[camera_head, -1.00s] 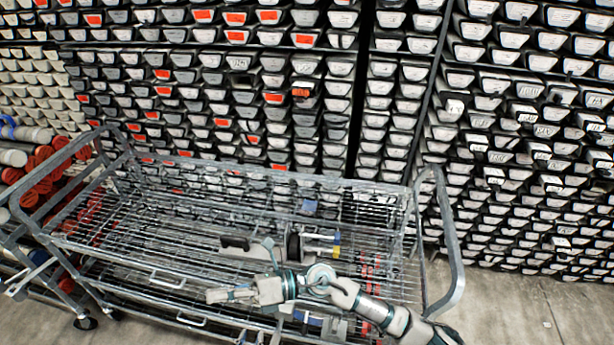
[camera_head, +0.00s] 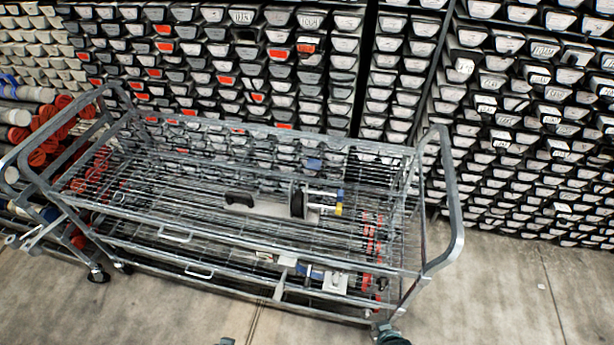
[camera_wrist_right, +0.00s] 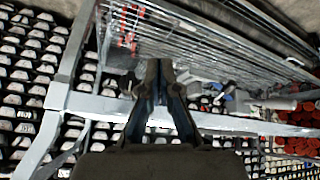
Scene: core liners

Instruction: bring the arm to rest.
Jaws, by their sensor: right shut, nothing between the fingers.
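In the right wrist view my right gripper (camera_wrist_right: 159,72) is shut and empty, its two dark fingers together at the tips. Behind the fingers show a metal rail and the wire shelving of the cart (camera_head: 447,215), which I also see in the head view. In the head view only small parts of my arm show at the bottom edge, below the front of the cart; the rest is out of frame. My left gripper is not in view.
On the cart's upper shelf lie a black-handled item (camera_head: 240,199) and a tool with blue and yellow parts (camera_head: 322,204). Red-capped tubes (camera_head: 43,152) are stacked at the left. Shelves of core liners (camera_head: 540,130) fill the back. Floor (camera_head: 520,295) is clear at front right.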

